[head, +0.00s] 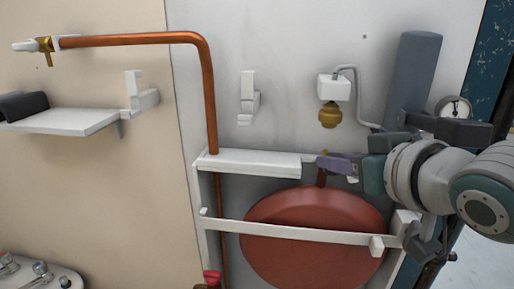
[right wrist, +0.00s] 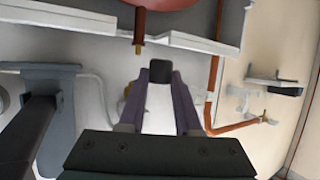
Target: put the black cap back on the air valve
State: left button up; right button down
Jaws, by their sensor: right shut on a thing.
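My right gripper (head: 322,164) comes in from the right, in front of the top of the red tank. In the right wrist view its purple fingers (right wrist: 160,100) are shut on the black cap (right wrist: 160,70), held at the fingertips. The air valve (right wrist: 138,40) is a copper stub with a brass tip on the red tank, seen upside down in that view. The cap shows beside the tip, apart from it in the picture. In the head view the valve stub (head: 321,179) is partly behind the fingers, and I cannot make out the cap. My left gripper is not in view.
The red tank (head: 310,235) sits behind a white strap (head: 290,232), beside a white ledge (head: 250,162). A copper pipe (head: 209,100) runs down to the left. A white box with a brass fitting (head: 330,116) hangs above. A shelf (head: 70,121) holds a black object.

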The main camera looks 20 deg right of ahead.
jog(key=shift+w+d+f+m+h, duration=0.15)
jog(key=shift+w+f+m+h, duration=0.2)
jog(key=shift+w+h, duration=0.1)
jog(key=shift+w+d+b, duration=0.35)
jog(key=shift+w+b, duration=0.15)
jog(key=shift+w, duration=0.05)
jog(key=w+d+b, duration=0.3)
jog(key=w, duration=0.3)
jog(key=shift+d+b, duration=0.4)
jog(key=shift+w, duration=0.1)
jog(key=shift+f, duration=0.15)
jog(key=shift+f+b, duration=0.8)
jog(key=shift+f, duration=0.1)
